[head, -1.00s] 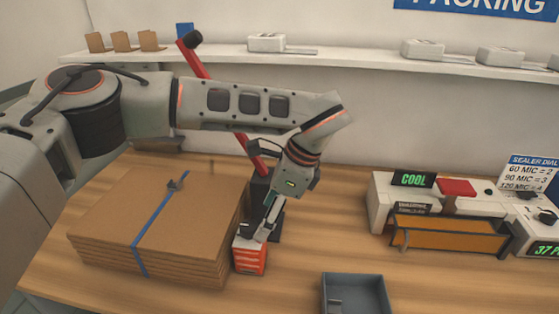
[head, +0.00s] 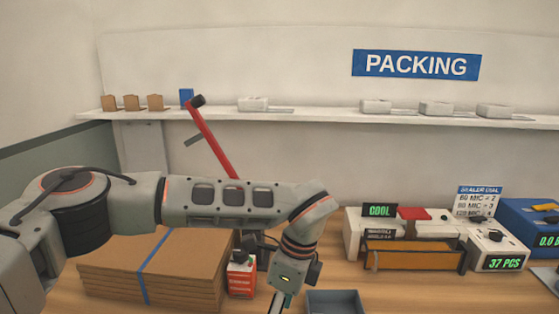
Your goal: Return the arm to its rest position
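My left arm comes in from the left and stretches across the picture, bent down at the wrist. My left gripper (head: 279,302) points down at the bottom edge, between the red and white box (head: 241,281) and the grey-blue tray (head: 333,302). Its fingertips are partly cut off by the frame, so I cannot tell whether it is open or holds anything. My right gripper is not in view.
A strapped stack of cardboard (head: 150,285) lies on the table at left, under my arm. A red lever (head: 214,140) rises behind the arm. The sealer (head: 412,252) stands at right. A shelf (head: 330,118) runs along the wall.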

